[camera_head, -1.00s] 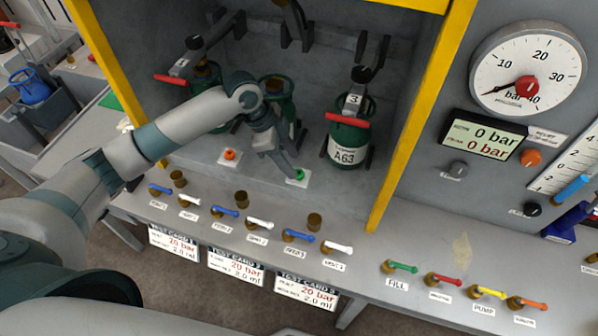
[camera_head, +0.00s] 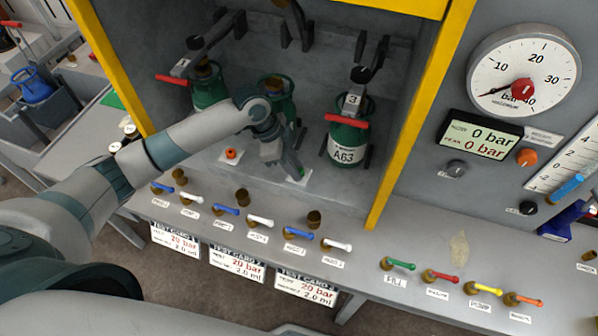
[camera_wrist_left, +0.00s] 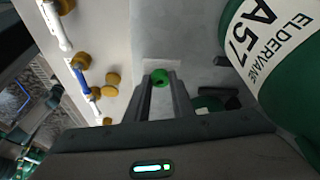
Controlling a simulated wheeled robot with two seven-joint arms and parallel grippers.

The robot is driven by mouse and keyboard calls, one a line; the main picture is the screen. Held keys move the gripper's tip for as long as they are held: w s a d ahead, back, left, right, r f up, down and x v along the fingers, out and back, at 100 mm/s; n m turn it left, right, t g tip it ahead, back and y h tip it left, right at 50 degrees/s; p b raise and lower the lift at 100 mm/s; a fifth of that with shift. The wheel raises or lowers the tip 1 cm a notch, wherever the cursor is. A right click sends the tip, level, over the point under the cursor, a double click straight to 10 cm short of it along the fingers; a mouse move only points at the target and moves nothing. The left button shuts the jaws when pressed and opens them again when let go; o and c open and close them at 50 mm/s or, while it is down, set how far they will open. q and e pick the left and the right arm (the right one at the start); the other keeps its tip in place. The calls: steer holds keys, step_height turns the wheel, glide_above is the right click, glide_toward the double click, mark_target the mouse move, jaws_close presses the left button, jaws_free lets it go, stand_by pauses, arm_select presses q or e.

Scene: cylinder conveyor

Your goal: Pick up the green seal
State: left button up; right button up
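The green seal (camera_wrist_left: 160,77) is a small green ring on a white pad. In the left wrist view it shows at the tips of my left gripper (camera_wrist_left: 160,82), whose two fingers stand apart on either side of it. I cannot tell whether they touch it. In the head view my left gripper (camera_head: 293,172) points down at the pad, and only a bit of the green seal (camera_head: 301,171) shows beside the fingers. My right gripper is not in view.
Green cylinders stand behind, the one marked A63 (camera_head: 347,142) to the right. A row of small blue and white levers (camera_head: 257,224) lines the front edge. A yellow post (camera_head: 403,125) stands at the right.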

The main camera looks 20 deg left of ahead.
arm_select(q)
steer(key=shift+r, duration=0.15)
steer(key=shift+r+b, duration=0.3)
steer(key=shift+r, duration=0.35)
step_height(320, 180, up, 8)
steer(key=b, duration=0.2)
steer(key=shift+r, duration=0.25)
